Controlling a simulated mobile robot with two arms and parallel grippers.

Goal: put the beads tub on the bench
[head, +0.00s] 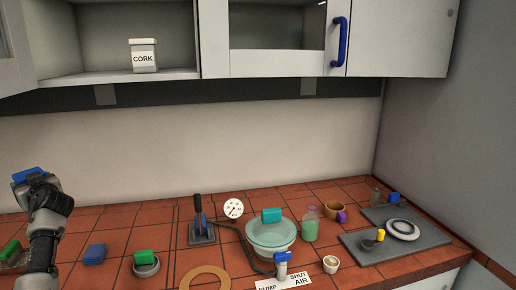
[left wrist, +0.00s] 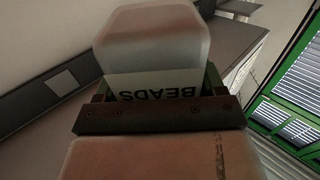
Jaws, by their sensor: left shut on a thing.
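The beads tub (left wrist: 152,42) is a pale, rounded tub with a white label reading BEADS, upside down in the left wrist view. My left gripper (left wrist: 157,88) is shut on it, with the fingers at either side of the label. My left arm comes in at the left of the head view, but the tub cannot be made out there. The bench (head: 145,225) has a red-brown tiled top across the lower head view. My right gripper is not in view.
A cork tub (head: 144,57) stands in the open wall cupboard. On the bench are a glass bowl (head: 271,235), a green bottle (head: 310,226), a lever device (head: 201,232), a cork ring (head: 206,277) and a grey board (head: 365,250). Bare tiles show at the back left.

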